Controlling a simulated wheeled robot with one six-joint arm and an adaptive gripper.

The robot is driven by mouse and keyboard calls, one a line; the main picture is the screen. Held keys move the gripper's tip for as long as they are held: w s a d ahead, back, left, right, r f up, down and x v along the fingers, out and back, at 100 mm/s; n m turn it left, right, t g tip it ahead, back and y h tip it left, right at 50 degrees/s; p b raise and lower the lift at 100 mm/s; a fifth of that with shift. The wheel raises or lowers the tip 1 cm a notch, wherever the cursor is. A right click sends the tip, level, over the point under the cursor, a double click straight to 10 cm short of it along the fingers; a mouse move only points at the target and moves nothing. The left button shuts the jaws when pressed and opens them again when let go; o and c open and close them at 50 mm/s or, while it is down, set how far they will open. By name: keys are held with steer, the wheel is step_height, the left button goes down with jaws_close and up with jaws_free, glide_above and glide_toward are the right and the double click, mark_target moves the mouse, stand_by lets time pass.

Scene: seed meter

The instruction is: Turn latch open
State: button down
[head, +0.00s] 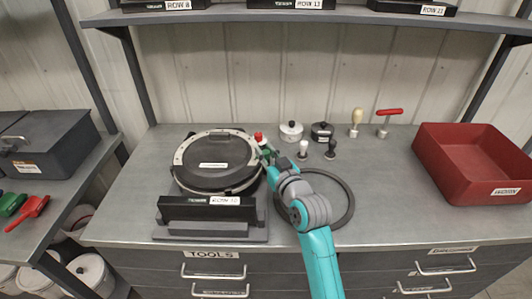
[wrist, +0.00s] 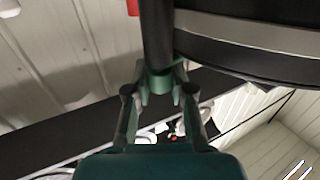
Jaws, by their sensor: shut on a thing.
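The seed meter (head: 213,178) is a round black-lidded housing with a pale ring, at the left middle of the bench. Its latch (head: 259,137) shows a red tip at the right side of the housing. My gripper (head: 268,154) is at that right side, just below the red tip. In the wrist view my gripper (wrist: 160,82) is shut on the dark upright bar of the latch (wrist: 157,38), beside the curved housing (wrist: 250,40). The fingers partly hide the bar's end. I cannot tell how far the latch is turned.
A black stand (head: 211,215) labelled with a row number is in front of the meter. A dark ring (head: 349,207) lies under my arm. Pots, knobs and a red-handled tool (head: 389,115) stand behind. A red bin (head: 468,165) is at right. The bench between ring and bin is clear.

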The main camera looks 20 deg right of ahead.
mark_target(266, 152)
steer(key=shift+a+f+m+h, duration=0.15)
steer(key=shift+m+h, duration=1.05)
steer(key=shift+h, duration=0.7)
steer(key=shift+m+h, duration=1)
steer(key=shift+h, duration=0.6)
steer(key=c, duration=1)
jaws_free()
step_height(266, 152, up, 10)
steer(key=shift+r, duration=0.1)
